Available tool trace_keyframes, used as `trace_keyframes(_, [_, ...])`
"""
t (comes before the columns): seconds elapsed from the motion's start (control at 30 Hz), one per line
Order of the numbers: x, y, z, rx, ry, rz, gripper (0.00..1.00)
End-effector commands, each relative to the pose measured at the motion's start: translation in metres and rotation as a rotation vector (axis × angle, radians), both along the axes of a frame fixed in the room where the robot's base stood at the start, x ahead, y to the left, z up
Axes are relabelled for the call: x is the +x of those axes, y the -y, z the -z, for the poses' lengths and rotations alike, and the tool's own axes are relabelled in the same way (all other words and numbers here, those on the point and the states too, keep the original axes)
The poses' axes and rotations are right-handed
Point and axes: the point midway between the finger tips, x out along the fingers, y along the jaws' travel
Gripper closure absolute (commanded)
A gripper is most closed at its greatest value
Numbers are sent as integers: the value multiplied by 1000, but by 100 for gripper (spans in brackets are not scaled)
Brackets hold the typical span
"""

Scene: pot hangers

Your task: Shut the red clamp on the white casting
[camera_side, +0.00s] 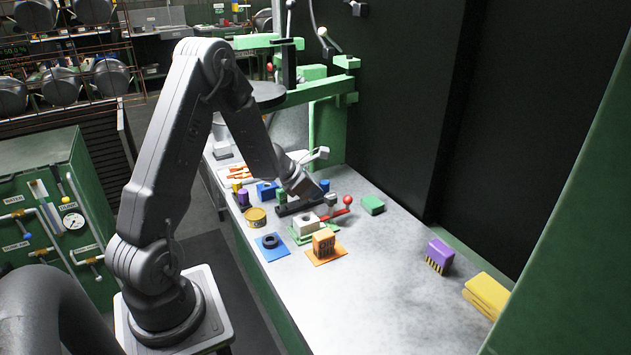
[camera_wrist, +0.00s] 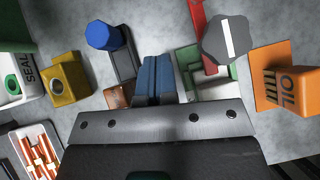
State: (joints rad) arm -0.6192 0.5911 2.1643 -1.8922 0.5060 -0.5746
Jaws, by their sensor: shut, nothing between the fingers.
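The red clamp (camera_side: 336,212) has a red lever with a ball end, slanting up to the right beside the white casting (camera_side: 307,223). The casting sits on a green base (camera_side: 293,236). In the wrist view the red lever (camera_wrist: 197,18) stands at the top centre, partly behind a grey knob with a white stripe (camera_wrist: 228,42). Pale and green parts below it are partly hidden. My gripper (camera_wrist: 155,72) is shut and empty, left of the lever. In the side view it is above and behind the casting. Whether the clamp presses on the casting cannot be told.
An orange OIL block (camera_side: 324,241) stands close in front of the casting. A blue knob (camera_wrist: 103,35) stands left of my fingers. The bench's right middle is mostly clear.

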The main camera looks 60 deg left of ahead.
Motion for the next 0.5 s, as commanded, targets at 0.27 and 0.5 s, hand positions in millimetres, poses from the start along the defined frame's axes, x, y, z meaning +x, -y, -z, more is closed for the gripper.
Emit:
trace_keyframes(0.27, [-28, -1, -5, 0, 0, -94, 100])
trace_keyframes(0.5, [-63, -4, -31, 4, 7, -91, 100])
